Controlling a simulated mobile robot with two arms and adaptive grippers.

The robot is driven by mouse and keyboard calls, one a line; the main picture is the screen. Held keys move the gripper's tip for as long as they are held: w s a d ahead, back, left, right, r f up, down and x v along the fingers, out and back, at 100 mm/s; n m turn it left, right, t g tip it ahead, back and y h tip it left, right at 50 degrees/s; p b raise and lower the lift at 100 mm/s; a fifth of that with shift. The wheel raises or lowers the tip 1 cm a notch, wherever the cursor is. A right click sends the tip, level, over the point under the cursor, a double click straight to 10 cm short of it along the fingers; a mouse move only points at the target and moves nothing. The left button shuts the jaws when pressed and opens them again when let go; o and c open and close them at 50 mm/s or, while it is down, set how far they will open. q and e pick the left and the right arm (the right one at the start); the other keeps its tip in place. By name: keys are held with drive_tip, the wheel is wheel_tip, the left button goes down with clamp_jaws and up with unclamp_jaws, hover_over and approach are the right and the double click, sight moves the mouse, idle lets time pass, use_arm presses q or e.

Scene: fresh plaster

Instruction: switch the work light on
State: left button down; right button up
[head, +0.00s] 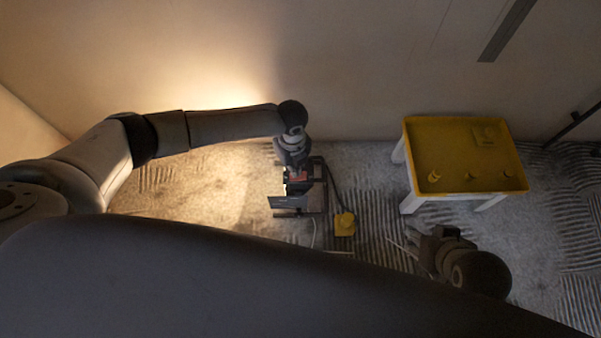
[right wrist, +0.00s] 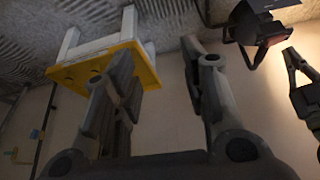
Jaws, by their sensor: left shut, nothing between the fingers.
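The work light (head: 288,202) stands on the floor near the wall in a dark frame. A warm glow spreads from it over the wall and floor at left, so it is lit. My left gripper (head: 297,176) is shut and empty, pointing down over the lamp and hiding part of it. I cannot tell whether it touches the lamp, and I cannot make out the switch. In the right wrist view the lamp (right wrist: 262,28) is at the upper right, with my left gripper at the right edge. My right gripper (right wrist: 157,52) is open and empty.
A yellow-topped table (head: 460,130) with white legs and small yellow pieces on it stands right of the lamp. A yellow box (head: 345,224) lies on the floor beside the lamp, near a dark cord. Ridged patches mark the floor; the wall is close behind.

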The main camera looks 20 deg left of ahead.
use_arm(q)
drive_tip(key=shift+r, duration=0.3)
drive_tip(key=shift+r+p, duration=0.15)
drive_tip(key=shift+p, duration=0.25)
drive_tip(key=shift+r+p, duration=0.8)
drive_tip(key=shift+p, duration=0.1)
drive_tip(key=shift+r, duration=0.25)
use_arm(e)
drive_tip(key=shift+s+d+f+g, duration=0.2)
drive_tip(key=shift+s+g, duration=0.25)
drive_tip(key=shift+s, duration=0.2)
drive_tip(key=shift+s+d+f+g, duration=0.2)
drive_tip(key=shift+s+g, duration=0.25)
drive_tip(key=shift+s, duration=0.15)
use_arm(q)
drive_tip(key=shift+d, duration=0.1)
